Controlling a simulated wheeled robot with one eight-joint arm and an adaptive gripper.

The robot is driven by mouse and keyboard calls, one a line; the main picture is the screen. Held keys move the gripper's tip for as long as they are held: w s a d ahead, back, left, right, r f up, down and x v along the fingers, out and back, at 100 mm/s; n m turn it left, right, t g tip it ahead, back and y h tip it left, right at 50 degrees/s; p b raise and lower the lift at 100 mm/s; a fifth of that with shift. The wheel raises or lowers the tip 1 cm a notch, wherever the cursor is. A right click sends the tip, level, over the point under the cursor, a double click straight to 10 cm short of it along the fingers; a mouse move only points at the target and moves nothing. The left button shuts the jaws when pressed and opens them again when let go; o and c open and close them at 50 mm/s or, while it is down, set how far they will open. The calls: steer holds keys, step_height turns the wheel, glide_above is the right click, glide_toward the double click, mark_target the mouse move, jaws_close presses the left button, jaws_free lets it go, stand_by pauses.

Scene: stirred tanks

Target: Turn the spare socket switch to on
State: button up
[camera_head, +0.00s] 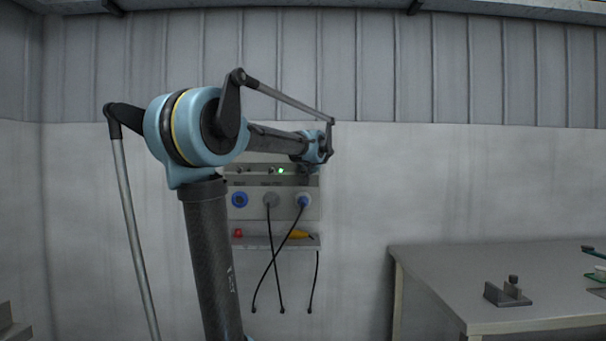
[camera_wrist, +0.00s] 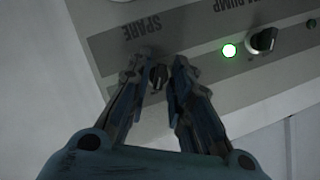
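The spare socket switch (camera_wrist: 158,76) is a small dark knob below the SPARE label (camera_wrist: 140,27) in the wrist view, where the panel appears upside down. My gripper (camera_wrist: 158,68) has its two fingers on either side of this knob, with a visible gap on each side. The fingers look open and hold nothing. I cannot tell which way the knob's pointer faces.
The neighbouring PUMP switch (camera_wrist: 263,41) has a lit green lamp (camera_wrist: 229,50) beside it, to the right of my fingers. Sockets with plugs (camera_head: 270,200) and hanging cables sit below on the panel. A shelf (camera_head: 262,242) is under them. A metal table (camera_head: 480,275) stands right.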

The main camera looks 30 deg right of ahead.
stand_by(0.3)
steer(key=shift+s+a+r, duration=0.15)
steer(key=shift+s+r, duration=0.05)
steer(key=shift+s, duration=0.3)
steer(key=v, duration=1)
steer(key=shift+s+a, duration=0.2)
steer(key=shift+s, duration=0.1)
steer(key=shift+r, duration=0.1)
steer(key=a+f+n+g+y, duration=0.2)
steer(key=a+f+n+y, duration=0.1)
steer(key=a+f, duration=1)
steer(key=a+f+n+g+y, duration=0.3)
steer(key=a+f, duration=0.6)
steer(key=a, duration=0.7)
steer(key=s+a+f+n+g, duration=0.1)
steer(key=s+a+f+g, duration=0.1)
steer(key=s+a+f, duration=0.4)
steer(key=s+a+f+n+g, duration=0.1)
steer(key=s+a+f, duration=0.1)
steer(key=a+f, duration=0.35)
steer(key=s+a+f+n+g+h, duration=0.1)
steer(key=s+f+n+g, duration=0.1)
steer(key=s+f, duration=1)
step_height(320, 180, down, 4)
steer(key=shift+s+a+f+n+g, duration=0.1)
steer(key=shift+s+a+n+g, duration=0.2)
steer(key=shift+g, duration=0.3)
